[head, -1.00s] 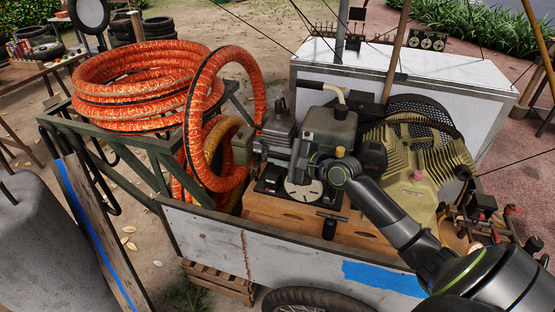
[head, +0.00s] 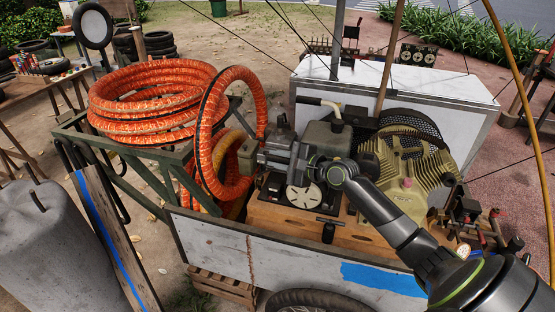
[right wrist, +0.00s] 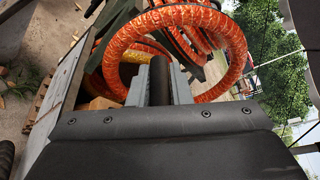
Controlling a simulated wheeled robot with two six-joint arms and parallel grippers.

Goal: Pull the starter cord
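My right gripper (head: 278,157) is over the engine, just above and left of the round pale slotted disc (head: 306,195). In the right wrist view its two grey fingers (right wrist: 160,86) close on both sides of a dark cylindrical grip (right wrist: 160,75), which looks like the starter handle. No cord can be made out. The engine (head: 338,142) stands on a wooden base (head: 285,217) in the cart. A black T-shaped handle (head: 328,231) shows at the front of that base. My left gripper is not in view.
The ribbed tan compressor (head: 422,170) is to the right. The cart's white side panel (head: 215,245) is in front; a white box (head: 455,93) stands behind.

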